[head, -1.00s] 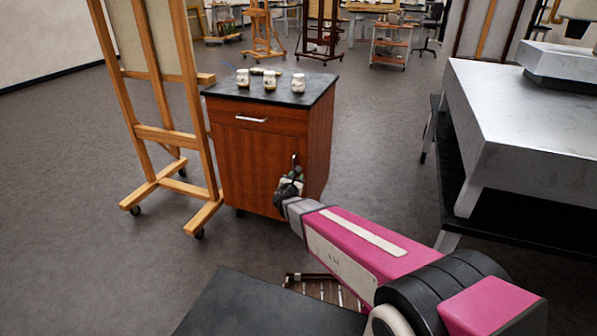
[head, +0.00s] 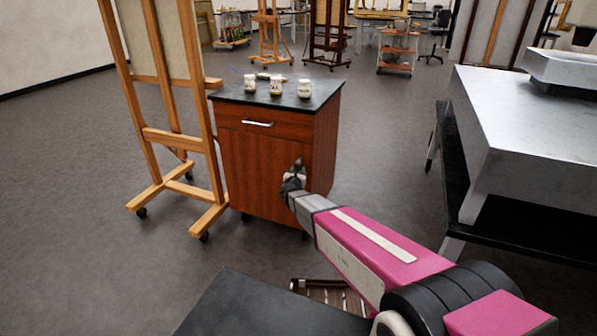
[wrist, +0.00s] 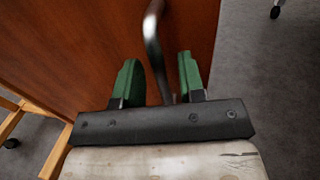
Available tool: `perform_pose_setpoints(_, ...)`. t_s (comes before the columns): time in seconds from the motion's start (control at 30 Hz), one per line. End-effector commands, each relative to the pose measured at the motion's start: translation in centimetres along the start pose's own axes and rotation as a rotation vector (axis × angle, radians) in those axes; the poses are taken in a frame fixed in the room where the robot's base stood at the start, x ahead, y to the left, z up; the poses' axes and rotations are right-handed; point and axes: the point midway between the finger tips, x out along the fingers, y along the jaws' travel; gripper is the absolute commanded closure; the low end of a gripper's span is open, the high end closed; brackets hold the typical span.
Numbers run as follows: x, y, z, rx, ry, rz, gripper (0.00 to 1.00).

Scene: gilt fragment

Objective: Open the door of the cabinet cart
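The cabinet cart (head: 322,145) is reddish-brown wood with a black top, a drawer and a door (head: 250,170) below it. The door looks shut. In the wrist view the door (wrist: 80,40) fills the upper left, and its curved metal handle (wrist: 152,40) runs down between my two green fingers. My gripper (wrist: 158,82) is open, with a gap on each side of the handle. In the head view my gripper (head: 297,172) is at the right part of the door front and hides the door handle.
A wooden easel (head: 165,135) on casters stands close to the cart's left side. Several small jars (head: 276,86) stand on the cart top. A metal-topped table (head: 530,125) stands to the right. Bare floor (head: 385,165) lies between cart and table.

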Motion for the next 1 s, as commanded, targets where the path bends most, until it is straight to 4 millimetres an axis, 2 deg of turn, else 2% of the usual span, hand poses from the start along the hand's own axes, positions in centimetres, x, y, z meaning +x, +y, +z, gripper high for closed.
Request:
perform_pose_setpoints(0.1,0.9,0.0,-0.1,0.000,0.001,0.000,0.63)
perform_pose_setpoints(0.37,1.0,0.0,0.0,0.000,0.001,0.000,0.63)
perform_pose_setpoints(0.4,1.0,0.0,0.0,0.000,0.000,0.000,0.76)
perform_pose_setpoints(0.47,1.0,0.0,0.0,0.000,0.000,0.000,0.96)
perform_pose_setpoints(0.5,0.9,0.0,0.0,0.000,0.000,0.000,1.00)
perform_pose_setpoints(0.77,0.6,0.1,0.0,0.000,0.000,-0.005,1.00)
perform_pose_setpoints(1.0,-1.8,1.1,0.1,0.000,0.000,-0.048,1.00)
